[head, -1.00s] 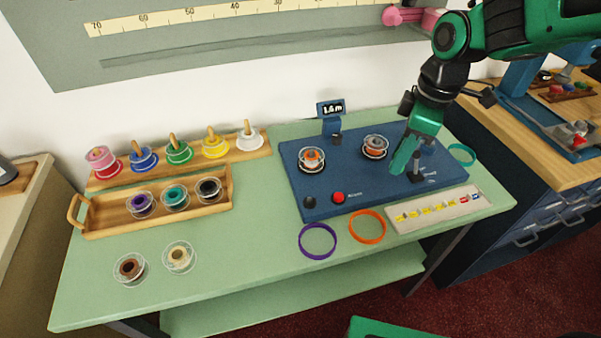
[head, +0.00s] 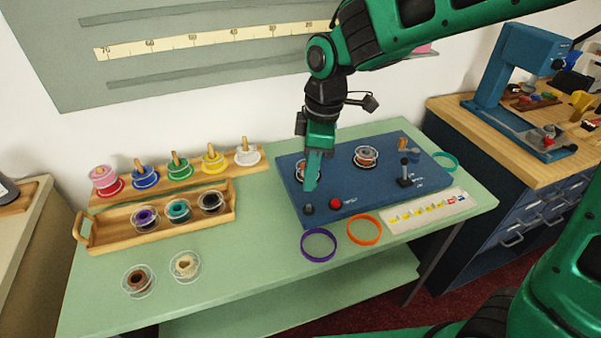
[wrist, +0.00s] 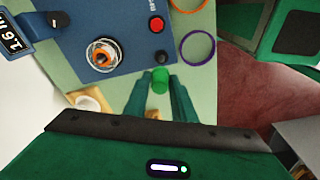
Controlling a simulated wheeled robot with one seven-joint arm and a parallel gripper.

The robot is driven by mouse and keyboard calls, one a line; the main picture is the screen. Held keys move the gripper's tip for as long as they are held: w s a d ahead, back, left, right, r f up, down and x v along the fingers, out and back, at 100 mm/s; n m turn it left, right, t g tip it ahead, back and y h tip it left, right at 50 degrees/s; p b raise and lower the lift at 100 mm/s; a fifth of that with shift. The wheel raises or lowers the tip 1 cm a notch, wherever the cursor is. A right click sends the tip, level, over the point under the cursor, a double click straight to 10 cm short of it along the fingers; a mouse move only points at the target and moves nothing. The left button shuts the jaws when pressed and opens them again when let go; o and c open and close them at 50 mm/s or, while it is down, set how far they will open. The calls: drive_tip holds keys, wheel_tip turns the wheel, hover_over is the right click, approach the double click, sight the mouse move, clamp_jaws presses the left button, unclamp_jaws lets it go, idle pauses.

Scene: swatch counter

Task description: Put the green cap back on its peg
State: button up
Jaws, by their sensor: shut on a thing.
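My gripper (head: 311,185) is over the left front part of the blue board, pointing down. In the wrist view its fingers are shut on the green cap (wrist: 160,79), which shows between the fingertips. I cannot make out the cap in the head view. The wooden rack (head: 129,190) at the back left has a row of pegs with coloured bases. The green-based peg (head: 179,163) stands in the middle of the row with a bare wooden top. My gripper is well to the right of it.
A wooden tray (head: 84,229) with several spools lies in front of the rack. The blue board (head: 345,186) carries two spools, a red button (head: 335,203) and a black post (head: 404,176). Purple (head: 318,258) and orange rings (head: 379,241) lie in front.

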idle(0.4)
hover_over(308, 206)
drive_tip(key=shift+w+d+f, duration=0.1)
drive_tip(key=shift+f, duration=1.35)
drive_tip(key=shift+w+d+f, duration=0.1)
drive_tip(key=shift+f, duration=1.35)
drive_tip(key=shift+s+a, duration=0.1)
drive_tip(key=shift+f, duration=1.2)
drive_tip(key=o, duration=1.1)
